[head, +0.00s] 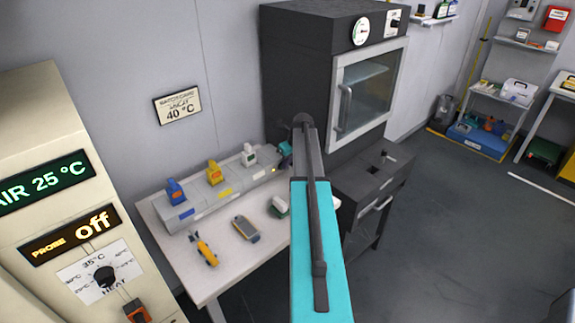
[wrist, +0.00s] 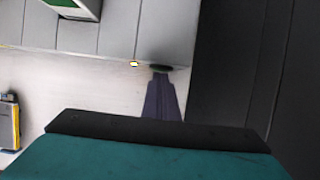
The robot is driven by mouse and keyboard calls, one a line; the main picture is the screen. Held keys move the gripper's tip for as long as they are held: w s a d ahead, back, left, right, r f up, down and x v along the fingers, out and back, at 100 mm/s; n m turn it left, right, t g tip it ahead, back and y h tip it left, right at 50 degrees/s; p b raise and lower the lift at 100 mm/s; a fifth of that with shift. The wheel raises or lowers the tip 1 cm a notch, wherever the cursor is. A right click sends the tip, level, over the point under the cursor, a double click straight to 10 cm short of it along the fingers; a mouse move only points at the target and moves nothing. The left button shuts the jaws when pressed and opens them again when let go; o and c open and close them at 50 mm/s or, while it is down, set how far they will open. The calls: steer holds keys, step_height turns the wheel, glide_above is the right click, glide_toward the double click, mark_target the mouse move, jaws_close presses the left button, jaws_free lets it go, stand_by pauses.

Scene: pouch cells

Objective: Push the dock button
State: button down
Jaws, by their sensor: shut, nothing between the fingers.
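The dock is a long grey block (head: 206,204) on the white table in the head view. Blue, yellow and white devices stand on it. In the wrist view its grey surface (wrist: 120,32) fills the top, with a small lit yellow spot (wrist: 134,64) at its lower edge. A dark round disc (wrist: 160,68), possibly the button, is just right of that spot. My gripper's dark fingers (wrist: 163,82) are shut and empty, their tips at or just before the disc; I cannot tell whether they touch. In the head view my arm hides most of the gripper, leaving a teal part (head: 285,150).
A dark oven (head: 300,75) stands right behind the dock, and a dark wall rises close on the right in the wrist view.

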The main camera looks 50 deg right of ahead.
steer(key=shift+w+r, duration=0.25)
steer(key=shift+w, duration=0.35)
steer(key=shift+s+r+p, duration=0.1)
steer(key=shift+r+p, duration=0.35)
steer(key=s+p+v, duration=0.1)
steer(key=p+v, duration=0.3)
steer(key=v, duration=0.5)
steer(key=shift+s+f+p, duration=0.2)
steer(key=shift+f+p, duration=0.05)
steer(key=shift+p, duration=0.15)
